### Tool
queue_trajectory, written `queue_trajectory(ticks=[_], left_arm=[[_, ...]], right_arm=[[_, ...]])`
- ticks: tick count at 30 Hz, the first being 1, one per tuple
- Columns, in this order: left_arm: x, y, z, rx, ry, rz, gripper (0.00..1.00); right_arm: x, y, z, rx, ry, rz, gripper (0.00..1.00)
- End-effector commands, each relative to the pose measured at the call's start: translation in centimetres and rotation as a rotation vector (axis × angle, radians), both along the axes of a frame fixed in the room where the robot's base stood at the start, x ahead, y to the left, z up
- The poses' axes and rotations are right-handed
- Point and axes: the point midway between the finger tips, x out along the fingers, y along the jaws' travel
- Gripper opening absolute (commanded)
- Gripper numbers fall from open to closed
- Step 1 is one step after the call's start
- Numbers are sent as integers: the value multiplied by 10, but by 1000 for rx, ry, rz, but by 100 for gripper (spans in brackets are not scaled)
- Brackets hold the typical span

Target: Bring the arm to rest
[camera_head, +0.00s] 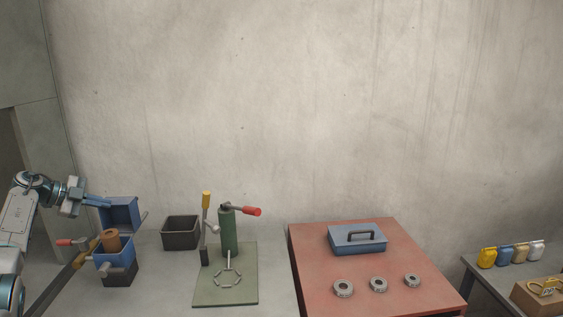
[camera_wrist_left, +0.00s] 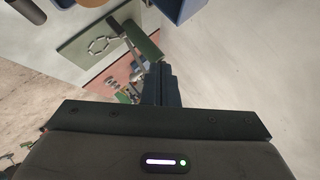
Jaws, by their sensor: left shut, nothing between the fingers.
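My left arm comes in from the left in the head view. My left gripper (camera_head: 106,203) is shut and empty, held up in the air and pointing right. Its tips are by the raised blue lid (camera_head: 122,214) of a small blue box (camera_head: 115,258); I cannot tell whether they touch it. In the left wrist view the closed dark fingers (camera_wrist_left: 161,72) show with nothing between them. My right gripper is in neither view.
The box holds a brown cylinder (camera_head: 111,241) and has a red-handled crank (camera_head: 72,242). A black bin (camera_head: 181,233) and a green press (camera_head: 228,232) stand to the right. A red table (camera_head: 310,255) holds a blue lidded case (camera_head: 357,241) and metal rings (camera_head: 378,285).

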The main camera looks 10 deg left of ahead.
Motion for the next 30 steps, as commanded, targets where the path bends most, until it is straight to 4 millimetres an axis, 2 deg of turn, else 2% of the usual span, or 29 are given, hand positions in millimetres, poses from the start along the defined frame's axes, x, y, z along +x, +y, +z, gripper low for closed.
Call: queue_trajectory(ticks=[6,11,14,19,22,25,30], left_arm=[[28,-25,-10,30,-125,15,0],[51,-52,-16,44,-255,39,0],[64,-75,-21,44,-353,63,0],[78,-132,-37,-4,-558,152,0],[72,-165,-49,-65,-667,250,0],[57,-192,-65,-141,-734,377,0],[9,-222,-106,-273,-729,645,0]], right_arm=[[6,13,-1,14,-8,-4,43],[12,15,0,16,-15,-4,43],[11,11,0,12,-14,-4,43],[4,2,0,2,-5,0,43],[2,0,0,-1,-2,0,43],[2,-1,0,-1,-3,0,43],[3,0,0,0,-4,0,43]])
